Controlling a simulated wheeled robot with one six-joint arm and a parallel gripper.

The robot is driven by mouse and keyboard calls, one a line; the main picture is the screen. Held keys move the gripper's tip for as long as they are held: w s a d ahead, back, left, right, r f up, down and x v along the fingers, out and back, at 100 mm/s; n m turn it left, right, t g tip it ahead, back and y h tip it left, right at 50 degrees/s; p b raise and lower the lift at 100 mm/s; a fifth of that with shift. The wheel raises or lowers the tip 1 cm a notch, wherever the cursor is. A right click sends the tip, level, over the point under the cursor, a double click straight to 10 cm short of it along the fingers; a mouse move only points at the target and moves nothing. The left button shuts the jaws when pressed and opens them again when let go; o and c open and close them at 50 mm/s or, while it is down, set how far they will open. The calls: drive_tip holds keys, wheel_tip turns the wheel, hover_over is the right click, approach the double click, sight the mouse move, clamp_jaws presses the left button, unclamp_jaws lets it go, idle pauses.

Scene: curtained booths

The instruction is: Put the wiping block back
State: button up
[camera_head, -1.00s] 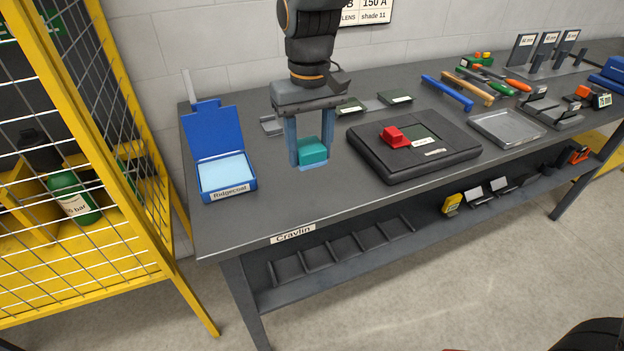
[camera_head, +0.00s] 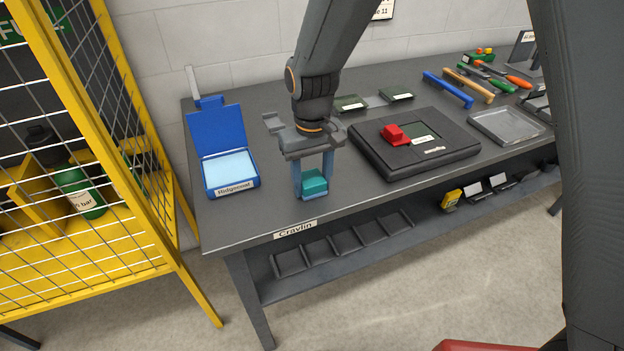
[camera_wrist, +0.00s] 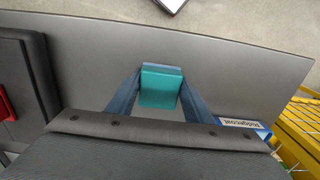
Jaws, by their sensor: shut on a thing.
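The teal wiping block (camera_head: 313,181) is between the blue fingers of my gripper (camera_head: 312,192), which is shut on it. The block is near the bench's front edge, to the right of the blue box. A lighter blue strip shows along its lower side. I cannot tell whether it touches the bench top. In the wrist view the block (camera_wrist: 161,87) sits between the fingertips above the grey bench surface. The open blue box labelled "Ridgecoat" (camera_head: 250,184) holds a light blue pad (camera_head: 228,168), and its lid stands raised at the back.
A black case (camera_head: 455,166) with a red block (camera_head: 396,135) on it stands to the right. A grey metal tray (camera_head: 540,131) and several hand tools lie farther right. A yellow mesh cage (camera_head: 160,170) stands left of the bench (camera_head: 240,225). Bare bench lies before the box.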

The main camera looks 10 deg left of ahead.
sight(312, 179)
drive_tip(key=shift+f, duration=0.15)
drive_tip(key=o, duration=1.1)
wheel_tip(312, 179, up, 12)
drive_tip(key=b, duration=0.3)
drive_tip(key=s+d+f+m, duration=0.2)
drive_tip(key=s+d+f, duration=0.1)
drive_tip(key=d, duration=0.6)
drive_tip(key=s+d+f+m, duration=0.2)
drive_tip(key=s+d+f, duration=0.1)
drive_tip(key=d, duration=0.6)
drive_tip(key=s+d+f+m+t, duration=0.1)
drive_tip(key=s+d+f+m, duration=0.1)
drive_tip(key=d, duration=0.8)
drive_tip(key=shift+s+f, duration=0.5)
drive_tip(key=shift+d, duration=0.1)
